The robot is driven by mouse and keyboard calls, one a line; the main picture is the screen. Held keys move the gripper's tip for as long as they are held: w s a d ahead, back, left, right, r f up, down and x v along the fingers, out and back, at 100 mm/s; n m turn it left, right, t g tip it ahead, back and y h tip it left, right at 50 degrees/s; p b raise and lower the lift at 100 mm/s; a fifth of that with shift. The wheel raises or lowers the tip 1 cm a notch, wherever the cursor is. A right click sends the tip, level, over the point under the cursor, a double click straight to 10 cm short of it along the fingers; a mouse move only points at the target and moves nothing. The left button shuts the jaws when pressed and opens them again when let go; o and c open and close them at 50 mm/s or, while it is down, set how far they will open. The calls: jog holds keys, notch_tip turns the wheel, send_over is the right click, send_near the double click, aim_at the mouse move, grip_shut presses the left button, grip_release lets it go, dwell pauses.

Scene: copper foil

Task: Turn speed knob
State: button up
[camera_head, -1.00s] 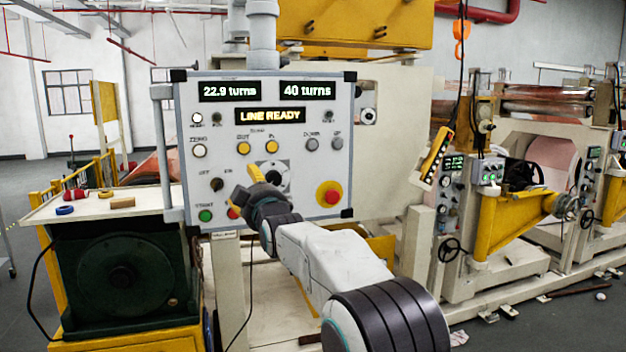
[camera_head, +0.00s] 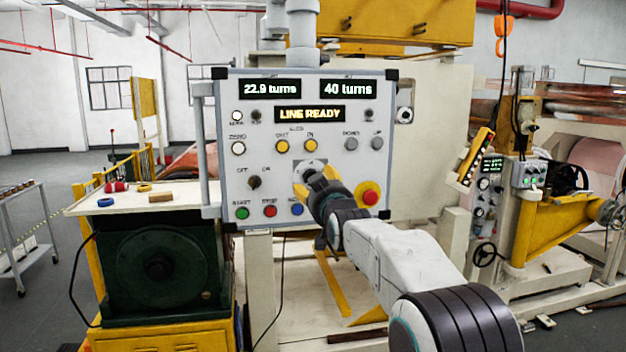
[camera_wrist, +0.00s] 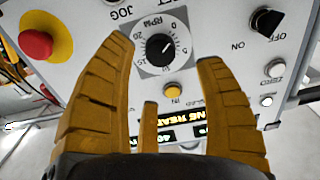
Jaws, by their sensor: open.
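The speed knob (camera_wrist: 160,47) is a black round knob with a white pointer line, on a grey dial marked RPM with numbers. It shows in the wrist view at top centre, between my finger tips in the picture. My gripper (camera_wrist: 163,54) has yellow fingers and is open and empty. In the head view my gripper (camera_head: 316,183) is in front of the dial plate (camera_head: 309,165) on the white control panel (camera_head: 340,93). It covers the lower part of the dial and hides the knob there. I cannot tell how far the fingers are from the knob.
A red emergency button (camera_head: 370,197) on a yellow base is right of my gripper. A black switch (camera_head: 254,182) and green (camera_head: 242,213) and red (camera_head: 270,211) buttons are left. The yellow IN button (camera_wrist: 173,90) is near the knob. Displays read "22.9 turns", "40 turns" and "LINE READY".

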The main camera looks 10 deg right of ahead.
jog(key=shift+w+p, duration=2.05)
jog(key=shift+w, duration=1.3)
jog(key=shift+c, duration=0.2)
jog(key=shift+f, duration=0.1)
jog(key=c, duration=1.2)
